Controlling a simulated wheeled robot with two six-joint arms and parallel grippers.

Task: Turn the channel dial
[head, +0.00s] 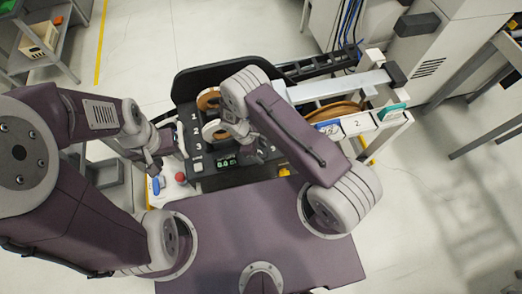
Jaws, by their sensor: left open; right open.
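A small blue knob (159,184), which may be the channel dial, sits on a pale control box at the left of the dark machine. A red button (180,177) is just right of it. My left gripper (155,168) is open, close above the blue knob in the picture; I cannot tell whether it touches it. My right gripper (262,157) is open over the dark machine panel, right of a small green-lit display (226,161). The arm links hide part of the panel.
Numbered slots with a brown roll (208,99) and a white roll (214,131) lie on the machine. A white rack (360,122) with brown banding stands at the right. A grey shelf cart (40,65) is at the far left. Open floor lies at the right.

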